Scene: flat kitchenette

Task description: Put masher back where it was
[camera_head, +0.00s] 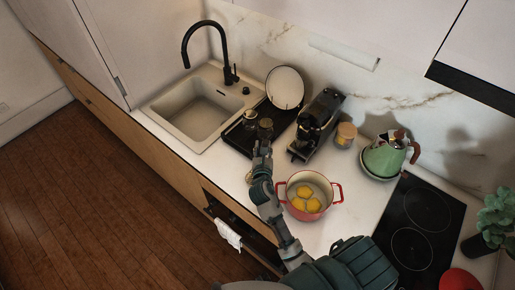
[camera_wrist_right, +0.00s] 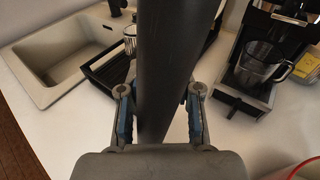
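My right arm reaches up from the bottom of the head view. Its gripper (camera_head: 263,143) is over the counter near the front edge of the black drying tray (camera_head: 235,140). In the right wrist view, a thick dark grey handle, which I take to be the masher's (camera_wrist_right: 165,60), stands between the two blue-padded fingers (camera_wrist_right: 160,118). The fingers close in on both its sides. The masher's head is not clear in either view. A red pot (camera_head: 288,203) with yellow pieces (camera_head: 306,199) stands right of my forearm. My left gripper is not in view.
The sink (camera_head: 197,112) with a black faucet (camera_head: 207,37) is left of the tray. A white plate (camera_head: 285,88) stands at the tray's back. A coffee machine (camera_head: 318,118), a jar (camera_head: 346,134), a green kettle (camera_head: 385,158) and a black cooktop (camera_head: 422,222) are to the right.

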